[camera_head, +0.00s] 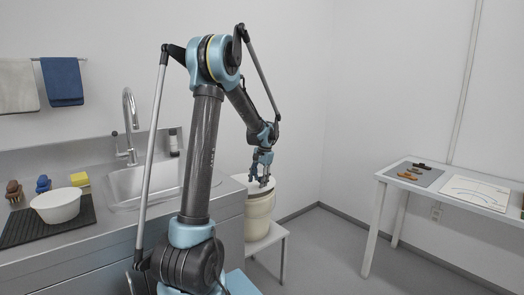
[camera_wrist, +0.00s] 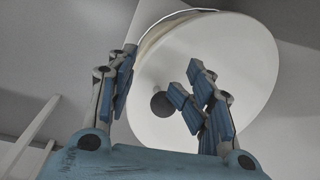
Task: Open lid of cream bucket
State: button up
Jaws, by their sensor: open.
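The cream bucket (camera_head: 259,217) stands on a low white stand beside the metal counter. Its lid (camera_wrist: 245,65) is a pale round disc with a dark round knob (camera_wrist: 162,104) near its middle. The lid appears to lie on the bucket; no gap shows between them. My gripper (camera_head: 262,178) is over the top of the bucket. In the wrist view my gripper (camera_wrist: 150,88) is open, with its blue-padded fingers on both sides of the knob. I cannot tell whether any finger touches the knob or lid.
The low white stand (camera_head: 283,258) holds the bucket. The counter with a sink (camera_head: 145,183), a white bowl (camera_head: 57,207) and a dark mat (camera_head: 25,228) is at left. A white table (camera_head: 452,196) with small brown sherds (camera_head: 407,176) is at right. Open floor lies between.

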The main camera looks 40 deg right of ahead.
jog(key=shift+s+d+r, duration=0.1)
jog(key=shift+d+r, duration=0.15)
jog(key=shift+r, duration=0.3)
jog(key=shift+s+d+r, duration=0.15)
jog(key=shift+d+r, duration=0.1)
jog(key=shift+r, duration=0.35)
jog(key=shift+s+d+r, duration=0.1)
jog(key=shift+d+r, duration=0.15)
jog(key=shift+r, duration=0.3)
notch_tip(320, 180, up, 13)
jog(key=s, duration=0.2)
jog(key=shift+s+f, duration=0.15)
dwell(0.4)
dwell(0.4)
notch_tip(320, 180, up, 12)
jog(key=s+d, duration=0.1)
jog(key=shift+s+d+f, duration=0.15)
jog(key=shift+s, duration=0.1)
dwell(0.7)
